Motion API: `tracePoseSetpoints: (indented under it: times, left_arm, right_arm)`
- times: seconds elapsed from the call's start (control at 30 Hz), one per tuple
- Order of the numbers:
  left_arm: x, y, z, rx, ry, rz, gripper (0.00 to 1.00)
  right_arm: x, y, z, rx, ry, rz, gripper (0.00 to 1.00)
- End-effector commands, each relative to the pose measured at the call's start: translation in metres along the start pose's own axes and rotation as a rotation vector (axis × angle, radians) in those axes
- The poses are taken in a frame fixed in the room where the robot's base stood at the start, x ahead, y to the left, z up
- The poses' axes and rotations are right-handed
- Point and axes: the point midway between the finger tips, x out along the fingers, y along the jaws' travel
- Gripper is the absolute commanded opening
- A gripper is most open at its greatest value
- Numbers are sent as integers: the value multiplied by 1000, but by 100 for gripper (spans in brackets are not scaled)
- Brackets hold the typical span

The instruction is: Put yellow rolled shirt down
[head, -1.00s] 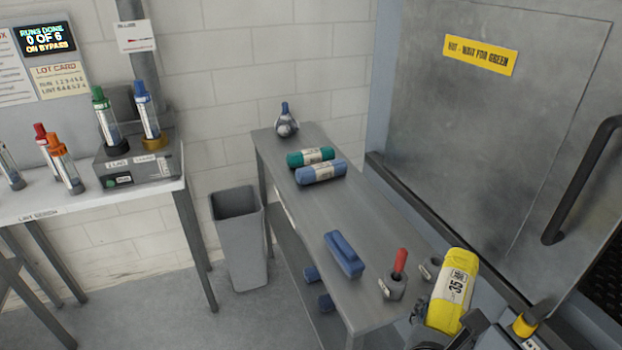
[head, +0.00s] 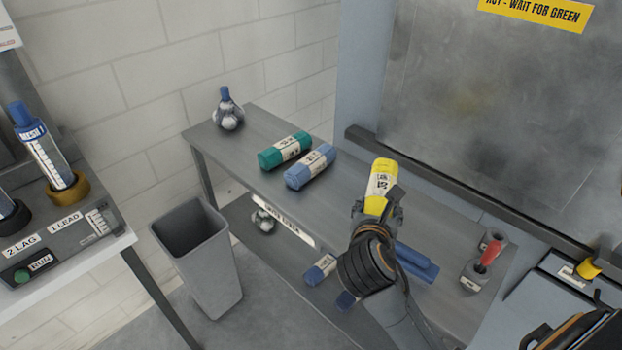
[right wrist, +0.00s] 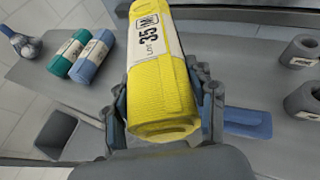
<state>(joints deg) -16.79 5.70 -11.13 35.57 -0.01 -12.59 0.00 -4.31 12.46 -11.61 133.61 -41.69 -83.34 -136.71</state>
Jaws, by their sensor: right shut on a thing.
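The yellow rolled shirt (head: 381,178) has a white label band marked 35. My right gripper (head: 378,205) is shut on it and holds it over the grey metal table (head: 240,165). In the right wrist view the yellow roll (right wrist: 160,95) sits between the two fingers of the gripper (right wrist: 163,110). I cannot tell whether the roll touches the tabletop. A green roll (head: 285,151) and a blue roll (head: 310,167) lie side by side on the table, to the left of the yellow one.
A knotted bag with a blue top (head: 228,112) stands at the table's far left end. A grey bin (head: 200,255) stands on the floor. A metal door (head: 490,110) rises behind.

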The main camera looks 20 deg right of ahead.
Motion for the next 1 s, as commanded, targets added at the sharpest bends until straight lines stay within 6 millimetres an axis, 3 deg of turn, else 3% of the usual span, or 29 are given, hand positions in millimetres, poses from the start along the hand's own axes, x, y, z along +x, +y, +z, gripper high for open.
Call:
tracePoseSetpoints:
  times: [0.03, 0.13, 0.27, 0.63, 0.8, 1.0]
  left_arm:
    - [2, 8, 2, -1, -3, 9, 41]
    - [4, 18, 4, -1, -5, 21, 41]
    - [3, 28, 5, 0, -8, 33, 41]
    - [-1, 20, 8, -1, -11, 24, 41]
    - [3, 14, 4, -4, -6, 17, 41]
    - [4, 15, 3, -4, -3, 17, 41]
  right_arm:
    - [14, -14, 3, 13, -2, -26, 17]
    - [30, -31, 8, 34, -2, -53, 17]
    - [43, -34, 10, 48, -2, -65, 17]
    - [105, 34, -1, 48, 1, -64, 17]
    - [133, 55, -24, 46, 1, -66, 17]
    - [149, 68, -36, 47, -2, -66, 17]
